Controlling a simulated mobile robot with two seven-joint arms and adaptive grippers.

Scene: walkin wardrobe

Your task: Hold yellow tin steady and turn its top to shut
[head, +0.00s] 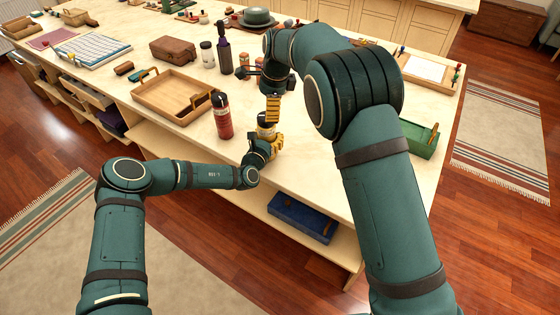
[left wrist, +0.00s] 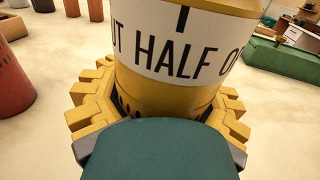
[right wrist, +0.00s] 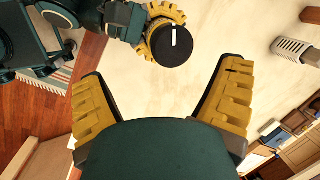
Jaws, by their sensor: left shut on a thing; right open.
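The yellow tin (head: 265,131) stands upright near the front edge of the worktop, partly hidden by my grippers. The left wrist view shows its yellow body and white label (left wrist: 180,48), with part of the words "HALF O". My left gripper (head: 268,147) is shut around the tin's lower body, yellow pads on both sides. The right wrist view shows the tin's round black top (right wrist: 171,50) with a white line on it. My right gripper (head: 273,108) is open and empty above the tin. The top lies beyond its fingertips, between them in the picture, apart from both pads.
A red bottle (head: 221,116) stands just left of the tin. A wooden tray (head: 172,112) lies farther left, and a dark bottle (head: 224,52) stands behind. A green box (head: 418,139) is at the right edge. A blue box (head: 301,217) sits on the shelf below.

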